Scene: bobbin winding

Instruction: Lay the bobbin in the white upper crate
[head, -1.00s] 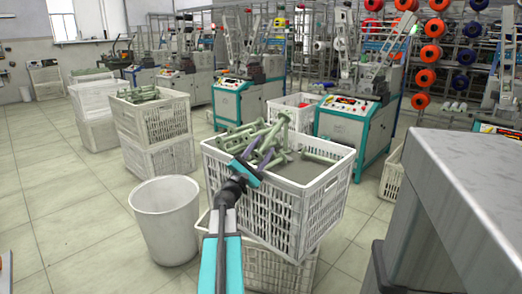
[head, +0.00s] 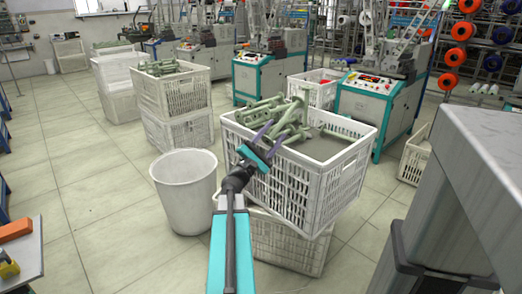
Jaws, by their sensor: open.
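The white upper crate (head: 318,192) stands slightly askew on a white lower crate (head: 290,248). Several pale green bobbins (head: 291,118) are heaped in its left and back part, crossing each other. Its grey inner floor shows at the right. My gripper (head: 268,140), with purple fingers, is open at the crate's near left rim, in front of the heap. No bobbin shows clearly between the fingers. I cannot tell whether the fingers touch the rim or the bobbins. The gripper hides part of the near rim.
A white bin (head: 186,205) stands left of the crates. Another crate stack with bobbins (head: 172,92) is behind it. Winding machines (head: 372,112) stand at the back. A grey block-like surface (head: 490,160) fills the right.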

